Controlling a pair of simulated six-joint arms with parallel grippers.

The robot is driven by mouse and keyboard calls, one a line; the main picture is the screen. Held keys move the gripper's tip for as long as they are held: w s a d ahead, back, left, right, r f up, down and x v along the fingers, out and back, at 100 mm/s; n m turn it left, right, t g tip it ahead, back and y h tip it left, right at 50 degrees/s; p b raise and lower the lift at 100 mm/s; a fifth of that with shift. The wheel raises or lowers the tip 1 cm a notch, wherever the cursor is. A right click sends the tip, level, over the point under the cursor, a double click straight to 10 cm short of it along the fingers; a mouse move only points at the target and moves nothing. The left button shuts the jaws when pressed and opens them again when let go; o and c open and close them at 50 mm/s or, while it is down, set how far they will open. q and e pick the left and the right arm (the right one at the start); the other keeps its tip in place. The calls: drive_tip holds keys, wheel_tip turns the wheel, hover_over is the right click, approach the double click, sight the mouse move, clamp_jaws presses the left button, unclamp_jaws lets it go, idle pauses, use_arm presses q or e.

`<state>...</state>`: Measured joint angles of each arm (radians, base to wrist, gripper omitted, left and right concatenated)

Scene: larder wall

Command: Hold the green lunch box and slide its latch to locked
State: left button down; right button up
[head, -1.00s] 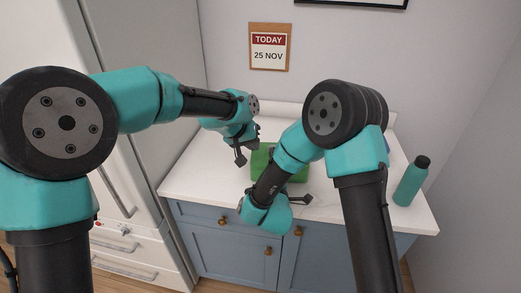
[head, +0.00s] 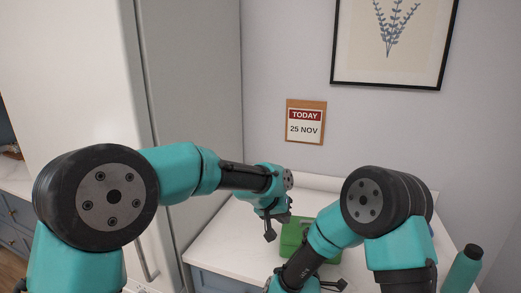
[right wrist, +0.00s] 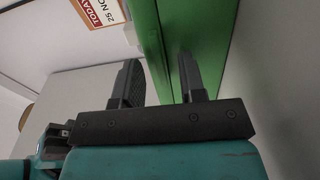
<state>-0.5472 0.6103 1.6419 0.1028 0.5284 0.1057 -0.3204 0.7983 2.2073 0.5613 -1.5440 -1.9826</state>
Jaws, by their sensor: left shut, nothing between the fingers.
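The green lunch box (head: 292,236) sits on the white counter, partly hidden behind my right arm. Its latch cannot be made out. My left gripper (head: 271,234) is shut and empty, just left of the box and above the counter. My right gripper (head: 334,285) is low in front of the box, partly cut off by the bottom edge of the head view. In the right wrist view, its fingers (right wrist: 158,80) stand apart, with the green lunch box (right wrist: 215,45) right behind them. I cannot tell whether they touch it.
A teal bottle (head: 463,270) with a dark cap stands at the right of the counter (head: 225,240). A tall fridge (head: 190,120) is on the left. A calendar (head: 306,122) and a framed picture (head: 393,40) hang on the wall. Bare counter lies left of the box.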

drive_tip(key=v, duration=1.2)
